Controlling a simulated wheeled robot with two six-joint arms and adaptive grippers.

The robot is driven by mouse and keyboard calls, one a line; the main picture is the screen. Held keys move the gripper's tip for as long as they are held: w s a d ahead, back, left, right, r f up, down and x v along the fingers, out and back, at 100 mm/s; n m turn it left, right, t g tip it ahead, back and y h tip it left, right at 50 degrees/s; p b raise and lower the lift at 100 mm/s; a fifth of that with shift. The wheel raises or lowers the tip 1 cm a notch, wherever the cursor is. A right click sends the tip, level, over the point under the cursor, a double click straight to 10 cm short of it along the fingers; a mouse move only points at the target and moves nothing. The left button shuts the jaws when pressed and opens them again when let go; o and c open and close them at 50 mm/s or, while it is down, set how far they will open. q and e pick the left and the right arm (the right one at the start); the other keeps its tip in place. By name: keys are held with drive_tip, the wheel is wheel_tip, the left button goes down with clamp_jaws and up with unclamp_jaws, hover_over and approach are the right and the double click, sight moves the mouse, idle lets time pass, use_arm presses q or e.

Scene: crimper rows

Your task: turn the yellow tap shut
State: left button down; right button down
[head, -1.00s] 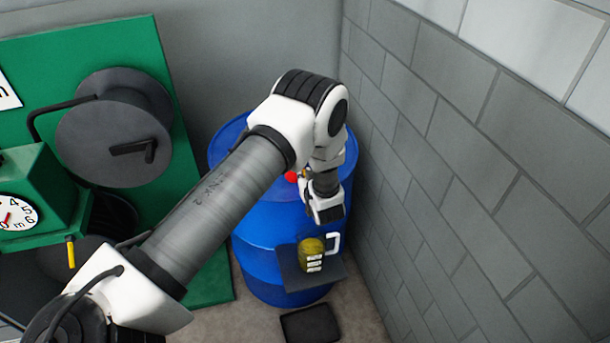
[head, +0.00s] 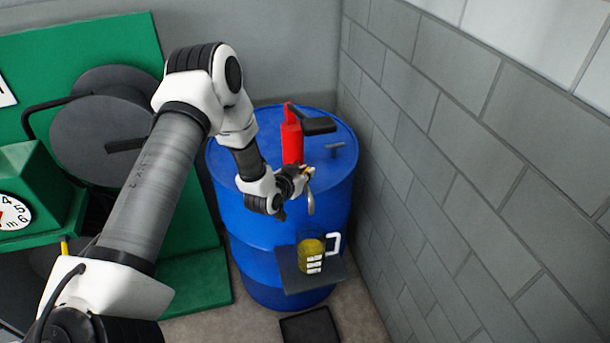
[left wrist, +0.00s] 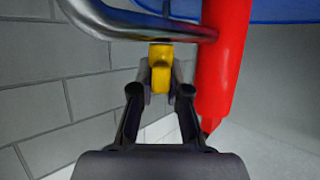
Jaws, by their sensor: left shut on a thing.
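The yellow tap (left wrist: 161,65) is a small yellow handle just below a bent metal spout (left wrist: 140,24) in the left wrist view. My left gripper (left wrist: 160,80) is shut on it, one finger on each side. In the head view my left gripper (head: 302,178) is beside the red pump (head: 292,142) on the blue drum (head: 265,250), and the tap is mostly hidden by the fingers. The spout's curved end (head: 310,203) hangs below the gripper, above a jug of yellow liquid (head: 311,255). My right gripper is not in view.
The jug stands on a dark shelf (head: 292,283) at the drum's front. A grey block wall (head: 450,170) rises close on the right. A green machine with a hose reel (head: 95,140) and a dial (head: 12,212) stands on the left. A dark mat (head: 310,325) lies on the floor.

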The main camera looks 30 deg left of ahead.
use_arm(q)
drive_tip(key=m+g+h+b, duration=0.1)
drive_tip(key=m+h, duration=0.4)
drive_tip(key=h, duration=0.1)
drive_tip(key=shift+a+f+b, duration=0.1)
drive_tip(key=shift+b, duration=0.25)
drive_tip(key=shift+m+g+h, duration=1)
drive_tip(key=shift+m+h, duration=0.7)
drive_tip(key=shift+m, duration=0.2)
drive_tip(key=c, duration=1.2)
unclamp_jaws()
drive_tip(key=shift+h, duration=0.3)
drive_tip(key=shift+o, duration=0.2)
drive_tip(key=v, duration=1.2)
drive_tip(key=shift+r, duration=0.25)
